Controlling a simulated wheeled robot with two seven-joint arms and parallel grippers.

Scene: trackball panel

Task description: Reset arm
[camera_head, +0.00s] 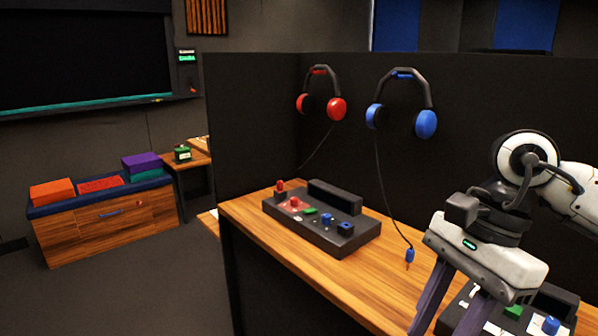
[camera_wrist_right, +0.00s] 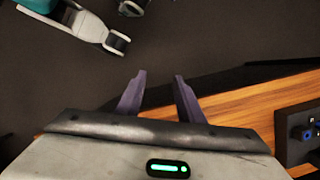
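My right gripper (camera_head: 446,318) hangs over the wooden desk (camera_head: 375,290) at the right of the head view, fingers pointing down. In the right wrist view its two purple fingers (camera_wrist_right: 160,82) stand apart, with only dark floor and a bit of the desk edge between them, so it is open and empty. The right arm is bent, its white links coming in from the right edge. A control panel (camera_head: 555,300) lies at the lower right, partly hidden by the gripper. My left gripper is in neither view.
A second panel (camera_head: 318,222) with red, green and blue controls sits on the desk. Red headphones (camera_head: 337,108) and blue headphones (camera_head: 426,124) hang on the dark partition (camera_head: 250,130). A wooden cabinet (camera_head: 100,228) stands at left; the floor (camera_head: 150,290) before it is clear.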

